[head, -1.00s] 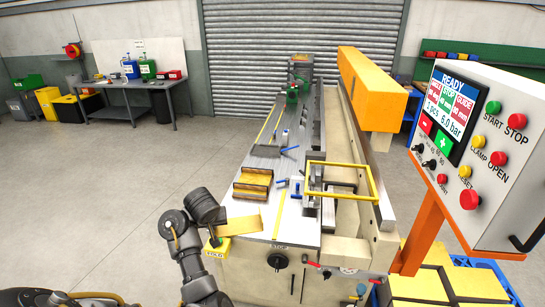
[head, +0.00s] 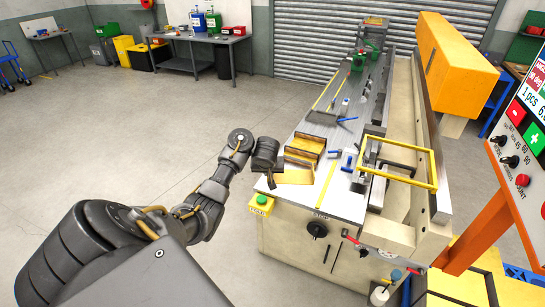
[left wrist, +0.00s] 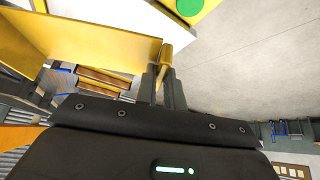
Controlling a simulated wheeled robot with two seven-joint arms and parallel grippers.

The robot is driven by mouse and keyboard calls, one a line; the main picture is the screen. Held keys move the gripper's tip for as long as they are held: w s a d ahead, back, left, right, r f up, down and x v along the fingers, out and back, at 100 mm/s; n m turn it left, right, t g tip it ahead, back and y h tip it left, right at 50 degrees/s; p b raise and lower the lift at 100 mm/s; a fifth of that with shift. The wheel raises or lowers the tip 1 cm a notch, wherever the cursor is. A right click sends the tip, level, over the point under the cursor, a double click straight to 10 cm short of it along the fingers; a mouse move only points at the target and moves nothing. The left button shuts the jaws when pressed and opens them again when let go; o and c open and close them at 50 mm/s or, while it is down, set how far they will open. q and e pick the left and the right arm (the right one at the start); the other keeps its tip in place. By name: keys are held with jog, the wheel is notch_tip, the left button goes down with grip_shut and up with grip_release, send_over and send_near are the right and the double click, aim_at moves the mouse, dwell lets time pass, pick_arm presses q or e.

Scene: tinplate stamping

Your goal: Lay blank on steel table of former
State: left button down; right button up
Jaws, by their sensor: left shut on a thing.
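My left gripper (head: 272,177) is over the near left corner of the former's steel table (head: 312,203). It is shut on a flat golden blank (head: 294,177), which reaches out to the right over the table. Whether the blank touches the steel is unclear. In the left wrist view the gripper's fingers (left wrist: 162,85) pinch the edge of the blank (left wrist: 90,35), which spreads to the upper left. The fingertips are mostly hidden from the head by the wrist. My right gripper is not in view.
Folded brown-gold pieces (head: 305,146) lie on the table just behind the blank. A yellow box with a green button (head: 261,204) is at the near corner. Open floor lies left.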

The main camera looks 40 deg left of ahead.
pick_arm(q)
jog(key=shift+w+a+f, duration=0.15)
jog(key=shift+w+a, duration=0.25)
jog(key=shift+w, duration=0.05)
jog(key=x, duration=0.2)
jog(key=shift+w+a+f, duration=0.2)
jog(key=shift+f, duration=0.1)
jog(key=b+x, duration=0.2)
jog(key=b, duration=0.1)
jog(key=b+x, duration=0.2)
jog(key=b, duration=0.1)
jog(key=shift+w+f, duration=0.2)
jog(key=shift+w, duration=0.35)
jog(key=shift+w+b, duration=0.1)
jog(key=shift+b, duration=0.25)
jog(key=shift+a+r, duration=0.1)
jog(key=shift+a, duration=0.05)
jog(key=f+b, duration=0.1)
jog(key=b, duration=0.1)
jog(key=f+b, duration=0.1)
jog(key=b, duration=0.1)
jog(key=f+b, duration=0.2)
jog(key=shift+w+a, duration=0.15)
jog(key=shift+w, duration=0.1)
jog(key=shift+r, duration=0.15)
